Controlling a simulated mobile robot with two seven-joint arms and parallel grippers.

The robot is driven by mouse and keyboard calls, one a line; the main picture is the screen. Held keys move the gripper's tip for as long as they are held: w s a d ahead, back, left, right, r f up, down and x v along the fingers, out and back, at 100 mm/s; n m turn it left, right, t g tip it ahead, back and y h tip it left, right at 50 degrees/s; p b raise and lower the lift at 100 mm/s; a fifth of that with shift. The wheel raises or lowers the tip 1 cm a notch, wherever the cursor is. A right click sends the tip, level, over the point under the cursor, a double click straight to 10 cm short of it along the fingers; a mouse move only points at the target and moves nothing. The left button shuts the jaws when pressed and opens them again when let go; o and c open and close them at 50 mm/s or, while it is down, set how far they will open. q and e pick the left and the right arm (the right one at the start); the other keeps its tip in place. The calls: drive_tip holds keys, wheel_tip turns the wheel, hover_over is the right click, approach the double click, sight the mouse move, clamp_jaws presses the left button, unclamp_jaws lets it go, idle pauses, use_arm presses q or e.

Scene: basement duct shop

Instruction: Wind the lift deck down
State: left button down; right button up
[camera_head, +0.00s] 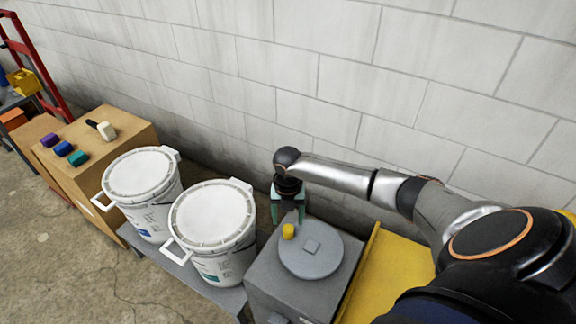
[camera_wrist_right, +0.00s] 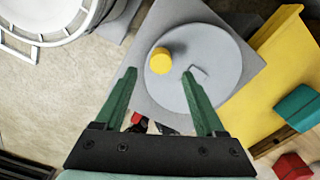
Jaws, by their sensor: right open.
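A grey round crank wheel (camera_head: 318,262) with a yellow knob (camera_head: 288,231) lies flat on top of a grey box (camera_head: 268,283). My right gripper (camera_head: 288,218) is open and empty, pointing down over the knob side of the wheel. In the right wrist view the yellow knob (camera_wrist_right: 159,61) shows between and just beyond the green fingertips (camera_wrist_right: 159,73); I cannot tell how far below them it is. The grey deck (camera_head: 188,276) is left of the box and bears two lidded white buckets (camera_head: 140,178) (camera_head: 212,217). My left gripper is out of view.
A cardboard box (camera_head: 140,137) at left bears purple, blue and teal blocks and a pale-headed mallet (camera_head: 106,131). A yellow surface (camera_head: 392,272) adjoins the grey box at right; teal (camera_wrist_right: 298,107) and red (camera_wrist_right: 292,166) blocks show there. A block wall stands close behind.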

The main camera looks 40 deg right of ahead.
wheel_tip(320, 180, up, 6)
drive_tip(key=shift+r, duration=0.2)
idle(0.5)
drive_tip(key=s+a+f+m+t+y, duration=0.2)
drive_tip(key=s+a+f+m, duration=0.1)
drive_tip(key=a+f+m, duration=0.4)
drive_tip(key=s+a+f+m+t+y, duration=0.1)
drive_tip(key=s+a+f+m+t, duration=0.25)
drive_tip(key=a, duration=0.55)
drive_tip(key=s+a+m+t, duration=0.1)
drive_tip(key=s+m+t, duration=0.3)
drive_tip(key=s+m, duration=0.6)
drive_tip(key=shift+a+f+m+h, duration=0.2)
drive_tip(key=shift+f+m+h, duration=0.15)
drive_tip(key=shift+m, duration=2.1)
